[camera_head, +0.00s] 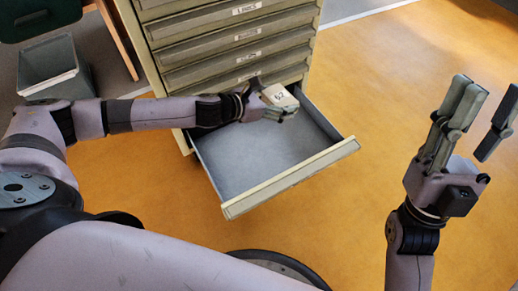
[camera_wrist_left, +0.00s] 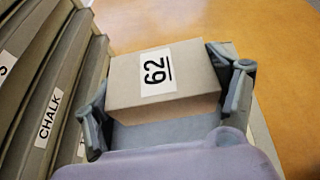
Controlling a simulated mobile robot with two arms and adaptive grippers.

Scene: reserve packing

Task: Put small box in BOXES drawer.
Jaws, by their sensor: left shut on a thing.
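The small box (camera_head: 279,96) is tan with a white label reading 62. My left gripper (camera_head: 268,103) is shut on it and holds it over the back part of an open drawer (camera_head: 290,181). The left wrist view shows the box (camera_wrist_left: 165,78) between the fingers of the left gripper (camera_wrist_left: 165,105). The drawer is pulled out low on the cabinet, and its visible floor is bare and grey. Its front label is not visible. My right gripper (camera_head: 481,125) is open and empty, raised at the right, well away from the drawer.
The cabinet (camera_head: 228,45) has several shut, labelled drawers above the open one; a CHALK label (camera_wrist_left: 50,116) shows in the left wrist view. A grey bin (camera_head: 54,72) stands at the left. The orange floor right of the drawer is clear.

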